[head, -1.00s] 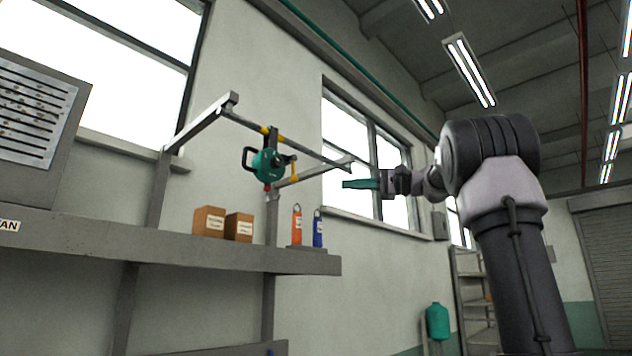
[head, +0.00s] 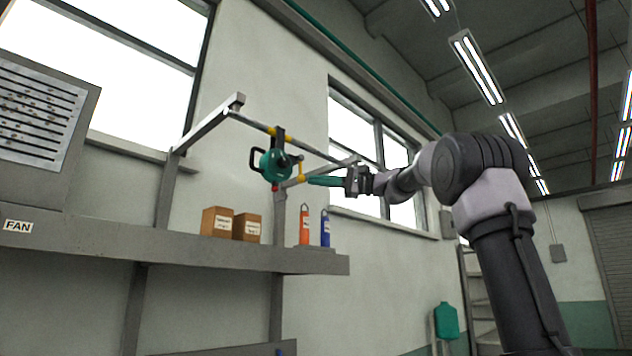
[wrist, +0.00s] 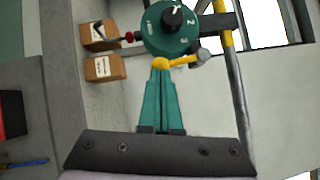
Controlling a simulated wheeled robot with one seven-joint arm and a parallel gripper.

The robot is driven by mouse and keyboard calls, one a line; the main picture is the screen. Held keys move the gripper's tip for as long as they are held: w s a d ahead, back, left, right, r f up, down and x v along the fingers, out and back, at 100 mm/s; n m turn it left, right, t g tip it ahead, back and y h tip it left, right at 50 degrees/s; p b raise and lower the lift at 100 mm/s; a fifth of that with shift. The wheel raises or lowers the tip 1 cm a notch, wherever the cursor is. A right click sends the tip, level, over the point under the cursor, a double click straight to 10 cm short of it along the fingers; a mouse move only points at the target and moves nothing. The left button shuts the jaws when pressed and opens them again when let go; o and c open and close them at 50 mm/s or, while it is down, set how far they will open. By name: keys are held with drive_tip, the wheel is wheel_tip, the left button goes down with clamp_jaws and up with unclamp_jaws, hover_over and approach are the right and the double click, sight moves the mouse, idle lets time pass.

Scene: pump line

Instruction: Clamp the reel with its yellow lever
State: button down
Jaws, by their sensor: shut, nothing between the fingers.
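The green reel (head: 272,166) hangs from the overhead rail by a dark bracket, with a black handle on its left side. It also shows at the top of the wrist view (wrist: 160,40), with a black knob on its face. Its yellow lever (head: 301,171) hangs down on the reel's right side in the head view. In the wrist view the lever (wrist: 180,61) lies across, just beyond my fingertips. My gripper (head: 310,180) has green fingers and is shut and empty. Its tips are at the lever's lower end; I cannot tell whether they touch it.
The rail (head: 312,150) carries yellow bands and runs above the reel. Below, a grey shelf (head: 180,250) holds two cardboard boxes (head: 217,222), an orange bottle (head: 304,226) and a blue bottle (head: 325,229). Open air lies right of the reel, around my arm.

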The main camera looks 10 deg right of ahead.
drive_tip(key=shift+w+a, duration=0.15)
drive_tip(key=shift+a, duration=0.2)
drive_tip(key=shift+s+a, duration=0.25)
drive_tip(key=shift+a, duration=0.35)
